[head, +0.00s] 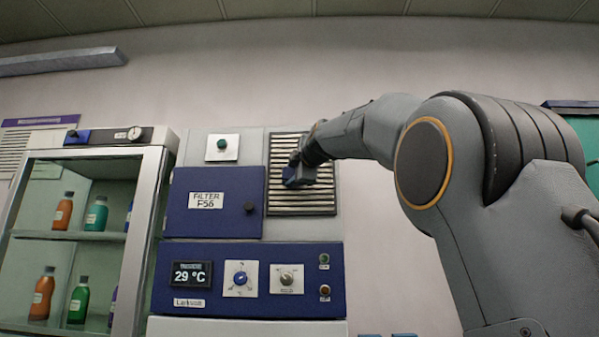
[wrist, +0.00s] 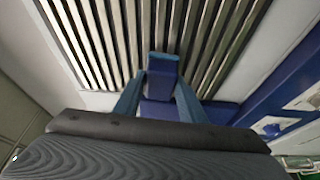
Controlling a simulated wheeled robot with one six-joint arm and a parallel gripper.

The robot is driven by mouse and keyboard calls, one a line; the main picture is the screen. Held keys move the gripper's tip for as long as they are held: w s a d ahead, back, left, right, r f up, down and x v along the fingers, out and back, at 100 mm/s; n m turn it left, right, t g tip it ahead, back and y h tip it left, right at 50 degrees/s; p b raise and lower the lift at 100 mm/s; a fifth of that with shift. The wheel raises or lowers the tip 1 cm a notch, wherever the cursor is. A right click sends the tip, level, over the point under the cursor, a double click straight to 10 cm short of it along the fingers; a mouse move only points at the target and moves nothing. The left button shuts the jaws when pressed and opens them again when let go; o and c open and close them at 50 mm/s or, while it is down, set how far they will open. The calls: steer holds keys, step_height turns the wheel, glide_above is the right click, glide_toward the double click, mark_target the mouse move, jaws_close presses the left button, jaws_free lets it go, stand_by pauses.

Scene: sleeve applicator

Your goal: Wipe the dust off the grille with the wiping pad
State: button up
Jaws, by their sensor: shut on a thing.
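The grille (head: 318,202) is a panel of pale slats with dark gaps, set in the wall unit. Its slats fill the upper part of the wrist view (wrist: 100,42). The wiping pad (head: 299,178) is a small dark blue block in front of the grille's left middle. My gripper (head: 303,166) is shut on the pad. In the wrist view its two blue-grey fingers (wrist: 160,85) stand on either side of the pad's blue block (wrist: 163,67). I cannot tell whether the pad touches the slats. No dust is clearly visible; part of the grille is hidden behind my gripper.
A blue filter door (head: 213,203) adjoins the grille's left. A blue control panel (head: 250,281) with knobs and a display lies below. A glass-fronted cabinet (head: 152,215) with bottles stands farther left. Bare wall (head: 370,250) lies to the right, below my arm.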

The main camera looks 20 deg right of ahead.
mark_target(282, 173)
steer(key=shift+w+a+f, duration=0.15)
steer(key=shift+w+a, duration=0.1)
steer(key=shift+a, duration=0.15)
steer(key=shift+s+a+f, duration=0.15)
steer(key=shift+s+a+b, duration=0.25)
steer(key=shift+s+b, duration=0.3)
steer(key=shift+s, duration=0.35)
steer(key=shift+s+a+b, duration=0.3)
steer(key=shift+s+b, duration=0.25)
steer(key=shift+s, duration=0.3)
steer(key=shift+s+a+b, duration=0.25)
steer(key=shift+s+b, duration=0.3)
steer(key=shift+s, duration=0.35)
steer(key=shift+r, duration=0.2)
steer(key=s, duration=0.1)
steer(key=s+a+b, duration=0.1)
steer(key=shift+s, duration=0.4)
steer(key=shift+d, duration=0.1)
